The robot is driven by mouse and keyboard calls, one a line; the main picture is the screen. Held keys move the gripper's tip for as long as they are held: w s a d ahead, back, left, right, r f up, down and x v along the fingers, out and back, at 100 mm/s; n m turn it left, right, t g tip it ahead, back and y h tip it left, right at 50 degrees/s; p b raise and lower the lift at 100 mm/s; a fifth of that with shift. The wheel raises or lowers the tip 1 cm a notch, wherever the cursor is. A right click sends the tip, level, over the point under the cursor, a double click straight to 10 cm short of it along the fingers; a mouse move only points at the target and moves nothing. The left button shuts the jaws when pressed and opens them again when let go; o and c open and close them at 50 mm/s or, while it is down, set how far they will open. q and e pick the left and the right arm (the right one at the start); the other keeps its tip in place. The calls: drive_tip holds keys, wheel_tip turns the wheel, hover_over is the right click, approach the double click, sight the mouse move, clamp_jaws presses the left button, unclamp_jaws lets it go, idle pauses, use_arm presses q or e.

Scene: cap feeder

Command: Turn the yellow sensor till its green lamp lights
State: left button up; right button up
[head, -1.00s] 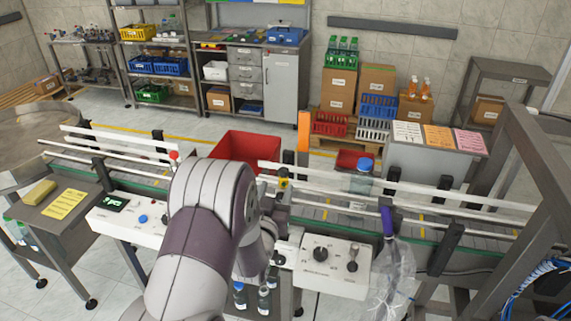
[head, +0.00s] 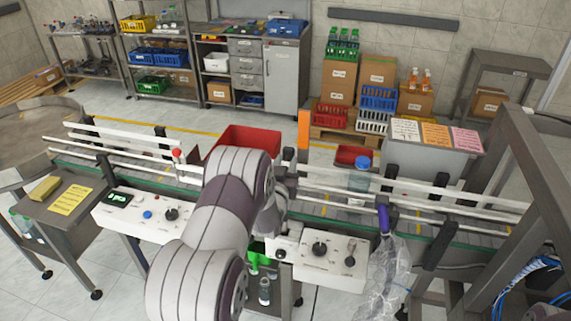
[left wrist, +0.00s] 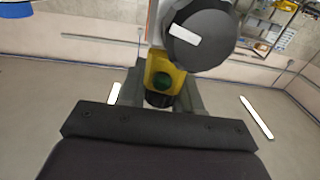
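The yellow sensor (left wrist: 154,66) shows in the left wrist view, straight ahead of my left gripper (left wrist: 162,92). Its round lamp (left wrist: 162,81) looks dark green, without a visible glow. A dark grey finger stands on each side of the sensor. I cannot tell whether they touch it or stand a little apart. A black round part with a white mark (left wrist: 185,37) is just beyond, at the upper right. In the head view my left arm reaches to the conveyor's front rail, and its wrist hides the sensor and most of the gripper (head: 283,192). My right gripper is not in view.
The conveyor's white guide rails (head: 420,187) run across behind the arm. A blue-capped bottle (head: 359,180) stands on the belt at the right. White control boxes with knobs flank the arm, one at the right (head: 332,272) and one at the left (head: 138,224). A clear bag (head: 385,280) hangs at the right.

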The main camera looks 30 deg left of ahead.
use_arm(q)
drive_tip(key=c, duration=0.3)
drive_tip(key=shift+f+m+h+b, duration=0.25)
drive_tip(key=shift+m+h+b, duration=0.35)
drive_tip(key=shift+h+b, duration=0.4)
drive_tip(key=m+h, duration=0.1)
drive_tip(key=m+h+b, duration=0.1)
drive_tip(key=shift+d+r+t+h, duration=0.2)
drive_tip(key=shift+d+t+h, duration=0.05)
drive_tip(key=shift+t+h, duration=0.15)
drive_tip(key=shift+r, duration=0.1)
drive_tip(key=o, duration=1)
drive_tip(key=shift+c, duration=0.2)
